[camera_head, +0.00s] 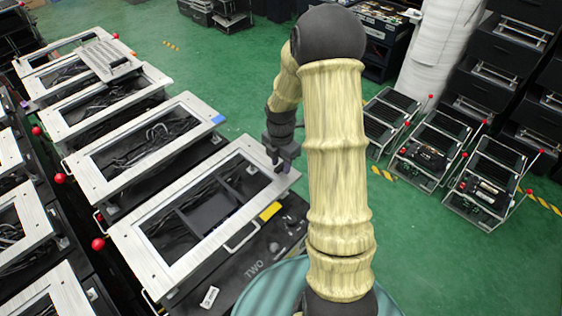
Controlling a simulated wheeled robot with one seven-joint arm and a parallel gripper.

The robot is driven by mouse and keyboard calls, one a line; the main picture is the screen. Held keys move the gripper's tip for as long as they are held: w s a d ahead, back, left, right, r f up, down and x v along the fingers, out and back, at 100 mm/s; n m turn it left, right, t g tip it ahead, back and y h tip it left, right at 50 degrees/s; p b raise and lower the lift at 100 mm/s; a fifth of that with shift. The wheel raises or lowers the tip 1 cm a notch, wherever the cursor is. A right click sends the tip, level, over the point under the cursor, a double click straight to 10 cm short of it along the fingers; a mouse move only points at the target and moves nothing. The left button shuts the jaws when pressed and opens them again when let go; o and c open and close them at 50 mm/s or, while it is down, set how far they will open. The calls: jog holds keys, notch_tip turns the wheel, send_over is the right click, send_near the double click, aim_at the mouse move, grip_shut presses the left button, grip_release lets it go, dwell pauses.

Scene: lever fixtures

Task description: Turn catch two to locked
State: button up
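A dark panel lettered "TWO" (253,271) lies at the lower middle, along the near side of a silver-framed case (131,238). A small dark round part (274,247) shows on the panel beside the lettering. I cannot tell whether it is the catch, or which way it is set. A yellow label (270,211) and a white tag (209,297) are on or beside the panel. My gripper (281,167) points down over the far right end of the silver frame, apart from the panel. Its fingers are small and dark, and their gap is unclear. My arm hides the area right of the panel.
Several similar silver-framed cases (143,143) stand in a row up the left, with red balls (98,244) on levers beside them. Dark racks with red-tipped levers (487,180) stand on the right. Green floor (240,75) between them is clear.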

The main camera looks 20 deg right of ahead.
grip_shut()
jog(key=shift+m, duration=0.4)
jog(key=m, duration=0.3)
jog(key=shift+w+p, duration=0.1)
jog(key=shift+p, duration=0.3)
jog(key=m, duration=0.4)
jog(key=shift+w+m, duration=0.1)
jog(key=shift+m, duration=0.3)
jog(key=m, duration=0.4)
jog(key=shift+m, duration=0.3)
jog(key=m, duration=0.4)
jog(key=shift+w+d+m, duration=0.1)
jog(key=shift+d+m, duration=0.05)
jog(key=shift+m, duration=0.25)
